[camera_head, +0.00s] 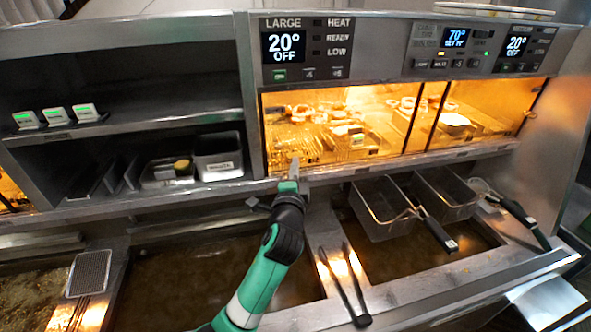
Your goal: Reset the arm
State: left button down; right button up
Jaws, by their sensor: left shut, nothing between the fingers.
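My left arm, green and black, reaches up from the bottom of the head view. My left gripper (293,168) is shut and empty, its tip in front of the lower edge of the lit warming cabinet (335,120). It is above the ledge between the two oil vats. Whether the fingertips touch the cabinet's edge I cannot tell. My right gripper is not in view.
Two fry baskets (381,207) with black handles hang over the right vat (400,262). Black tongs (343,285) lie on the divider right of my arm. A mesh skimmer (89,273) rests at left. Shelves (120,130) with metal bins stand at the back left.

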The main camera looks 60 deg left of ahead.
pick_arm(q)
jog(key=shift+s+d, duration=0.15)
jog(key=shift+d, duration=0.1)
jog(key=w+d+r+t+h+p, duration=0.2)
jog(key=d+r+t, duration=0.2)
jog(key=d+r, duration=0.55)
jog(key=w+d+r+t+h+p, duration=0.15)
jog(key=d+r+t+p, duration=0.35)
jog(key=r, duration=0.8)
jog(key=s+d+r+n+t+h, duration=0.4)
jog(key=s+d+r+t+h, duration=0.3)
jog(key=s+d+r+h, duration=0.4)
jog(key=d+r+h, duration=0.2)
jog(key=d+r, duration=0.3)
jog(key=d, duration=0.1)
jog(key=shift+s+n+t+h+b, duration=0.15)
jog(key=shift+n+t+h+b, duration=0.15)
jog(key=shift+t+h+b, duration=0.1)
